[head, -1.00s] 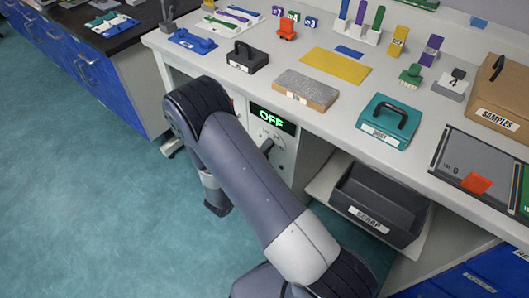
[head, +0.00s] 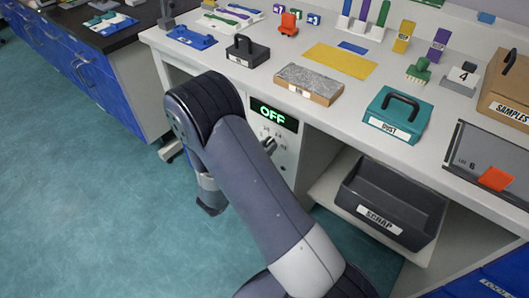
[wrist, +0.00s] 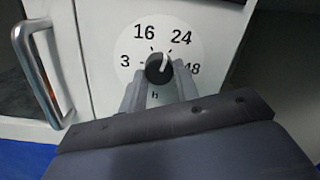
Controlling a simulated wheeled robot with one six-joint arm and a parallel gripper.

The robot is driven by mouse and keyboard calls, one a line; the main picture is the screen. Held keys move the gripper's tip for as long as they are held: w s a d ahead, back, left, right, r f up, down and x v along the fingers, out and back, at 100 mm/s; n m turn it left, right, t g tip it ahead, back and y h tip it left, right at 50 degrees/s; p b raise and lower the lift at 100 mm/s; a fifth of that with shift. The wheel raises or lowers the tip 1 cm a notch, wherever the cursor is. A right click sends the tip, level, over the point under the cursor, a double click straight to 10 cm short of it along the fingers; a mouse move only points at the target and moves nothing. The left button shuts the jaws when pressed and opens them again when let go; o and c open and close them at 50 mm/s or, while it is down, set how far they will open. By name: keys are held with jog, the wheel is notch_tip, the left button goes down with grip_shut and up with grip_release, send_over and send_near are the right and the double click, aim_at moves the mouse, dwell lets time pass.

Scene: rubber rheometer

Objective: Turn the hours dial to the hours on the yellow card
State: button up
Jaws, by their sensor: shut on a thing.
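The hours dial is a dark round knob (wrist: 158,68) with a white pointer, on a white round scale marked 16, 24 and 48, with a partly legible number at left and "h" below. The pointer leans slightly right of straight up, between 16 and 24, nearer 24. My gripper (wrist: 159,86) is shut on the knob, one finger on each side.
A silver door handle (wrist: 35,75) stands left of the dial. In the head view a green OFF display (head: 273,114) sits under the bench edge, above a panel with a dark lever or knob. A grey scrap bin (head: 390,203) is on a low shelf at right. Floor at left is clear.

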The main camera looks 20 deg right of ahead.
jog(key=shift+f+m+b, duration=0.1)
jog(key=shift+m+b, duration=0.6)
jog(key=shift+m, duration=0.7)
jog(key=o, duration=1)
jog(key=shift+c, duration=0.2)
jog(key=shift+a, duration=0.1)
jog(key=p+v, duration=0.1)
jog(key=v, duration=0.9)
jog(key=shift+a, duration=0.35)
jog(key=shift+d, duration=0.15)
